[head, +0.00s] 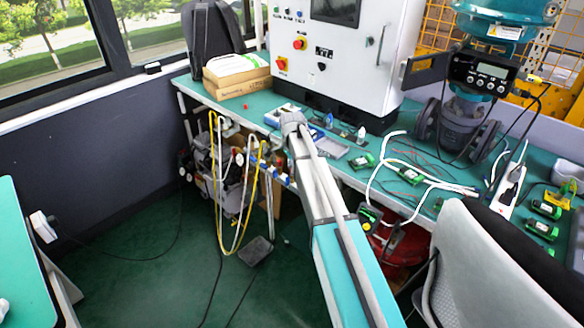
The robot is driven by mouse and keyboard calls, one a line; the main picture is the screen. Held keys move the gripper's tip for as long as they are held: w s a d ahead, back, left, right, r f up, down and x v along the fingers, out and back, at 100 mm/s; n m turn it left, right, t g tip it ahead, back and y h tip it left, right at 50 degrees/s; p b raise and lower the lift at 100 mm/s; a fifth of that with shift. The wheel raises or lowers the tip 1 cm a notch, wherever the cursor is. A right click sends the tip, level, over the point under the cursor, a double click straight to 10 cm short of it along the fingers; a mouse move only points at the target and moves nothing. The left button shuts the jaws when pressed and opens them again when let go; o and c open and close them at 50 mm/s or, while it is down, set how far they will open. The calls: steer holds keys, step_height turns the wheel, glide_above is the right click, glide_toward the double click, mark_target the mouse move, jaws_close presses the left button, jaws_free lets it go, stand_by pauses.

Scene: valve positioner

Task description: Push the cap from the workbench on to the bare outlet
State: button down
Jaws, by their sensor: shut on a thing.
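My arm reaches from the bottom edge up to the workbench (352,178), with its far visible part over the bench's front edge near the blue tray. My gripper's fingers cannot be made out; they are not visible past the grey arm end. The cap cannot be picked out in this view. The teal valve actuator with a black display unit, the positioner (482,72), stands on the bench at the upper right. Its bare outlet is too small to tell apart here.
A white control cabinet (345,50) stands at the bench's back. Cardboard boxes (238,78) and a dark backpack (210,38) sit left of it. White cables and green modules (411,176) lie to the right.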

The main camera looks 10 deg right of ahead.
steer(key=shift+f, duration=0.2)
steer(key=c, duration=0.5)
jaws_free()
steer(key=shift+c, duration=0.2)
steer(key=shift+r, duration=0.15)
